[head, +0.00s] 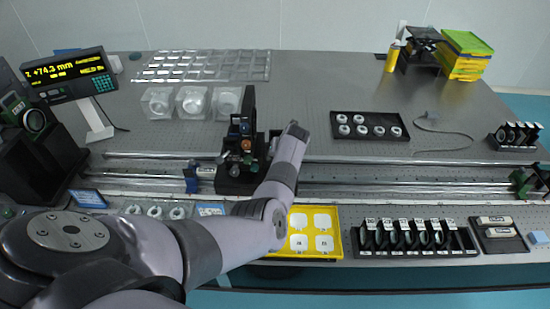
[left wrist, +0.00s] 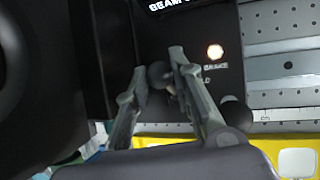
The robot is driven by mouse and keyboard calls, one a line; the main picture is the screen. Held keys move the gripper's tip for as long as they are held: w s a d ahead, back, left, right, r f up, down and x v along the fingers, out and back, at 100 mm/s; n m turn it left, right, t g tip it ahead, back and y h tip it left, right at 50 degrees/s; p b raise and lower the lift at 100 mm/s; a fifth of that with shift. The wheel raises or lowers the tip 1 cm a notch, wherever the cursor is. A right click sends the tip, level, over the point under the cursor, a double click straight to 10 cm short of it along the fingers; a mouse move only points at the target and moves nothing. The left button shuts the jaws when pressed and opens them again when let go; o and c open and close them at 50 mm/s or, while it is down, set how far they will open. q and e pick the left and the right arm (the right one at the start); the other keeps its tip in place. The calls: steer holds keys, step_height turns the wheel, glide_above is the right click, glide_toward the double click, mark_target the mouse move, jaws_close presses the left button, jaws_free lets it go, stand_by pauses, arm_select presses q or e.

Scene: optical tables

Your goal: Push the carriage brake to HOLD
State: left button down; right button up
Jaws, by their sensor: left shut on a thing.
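The carriage (head: 240,181) is a black block with an upright dark mount, standing on the long rails. My left arm reaches across to its right side, and its gripper is mostly hidden there in the head view. In the left wrist view, my left gripper (left wrist: 160,70) has its two fingers closed around a dark round knob (left wrist: 160,76), which looks like the brake lever's knob. Beside it on the black panel are a lit warm-white lamp (left wrist: 215,51) and the word BRAKE. Part of a second label, ending in LD, shows below. The lever's exact position is hidden. My right gripper is in neither view.
Another black knob (left wrist: 236,112) is close to the right finger. A yellow tray (head: 337,248) lies in front of the rails. A black rack (head: 464,243) of dark-framed optics stands to its right. A readout (head: 66,76) shows z +74.3 mm.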

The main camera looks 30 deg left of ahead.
arm_select(q)
steer(key=c, duration=1.4)
jaws_free()
steer(key=shift+f, duration=0.1)
